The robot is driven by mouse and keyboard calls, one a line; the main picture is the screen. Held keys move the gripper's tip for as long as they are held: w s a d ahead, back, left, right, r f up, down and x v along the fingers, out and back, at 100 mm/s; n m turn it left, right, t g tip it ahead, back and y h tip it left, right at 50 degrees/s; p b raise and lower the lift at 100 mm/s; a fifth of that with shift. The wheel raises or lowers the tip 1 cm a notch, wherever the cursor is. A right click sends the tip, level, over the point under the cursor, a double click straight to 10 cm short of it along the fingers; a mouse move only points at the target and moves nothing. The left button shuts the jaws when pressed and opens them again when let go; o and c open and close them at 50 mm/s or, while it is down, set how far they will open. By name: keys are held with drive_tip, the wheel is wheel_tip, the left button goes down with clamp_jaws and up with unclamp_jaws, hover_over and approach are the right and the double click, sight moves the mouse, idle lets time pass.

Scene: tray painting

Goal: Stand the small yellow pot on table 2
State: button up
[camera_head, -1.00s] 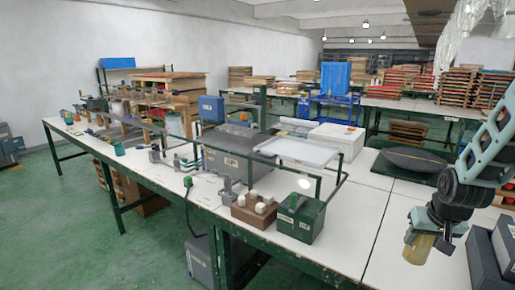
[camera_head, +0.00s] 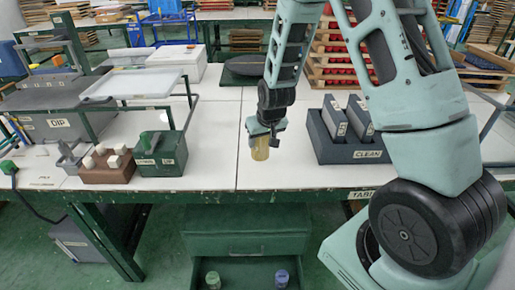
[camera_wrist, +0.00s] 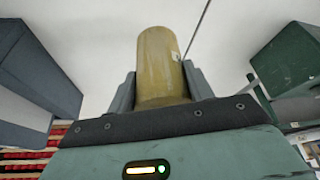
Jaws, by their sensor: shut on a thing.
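The small yellow pot (camera_head: 260,150) is between the fingers of my gripper (camera_head: 263,135), which is shut on it. It points down over the white table top (camera_head: 215,150), near the front edge. I cannot tell whether its base touches the table. In the wrist view the pot (camera_wrist: 160,65) shows between the two grey fingers (camera_wrist: 160,92), with white table surface beyond it. A label starting "TABLE" (camera_head: 362,194) is on the front edge; its number is hidden behind my arm.
A grey "CLEAN" box (camera_head: 367,155) stands right of the pot. A green box (camera_head: 160,155) and a brown block with white pieces (camera_head: 106,168) stand left. A round dark plate (camera_head: 250,66) lies behind. Below, an open drawer (camera_head: 245,270) holds two small jars. White table is clear around the pot.

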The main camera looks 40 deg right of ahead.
sight(262, 151)
drive_tip(key=shift+f, duration=2.3)
drive_tip(key=shift+f, duration=0.15)
drive_tip(key=o, duration=0.7)
drive_tip(key=shift+o, duration=0.2)
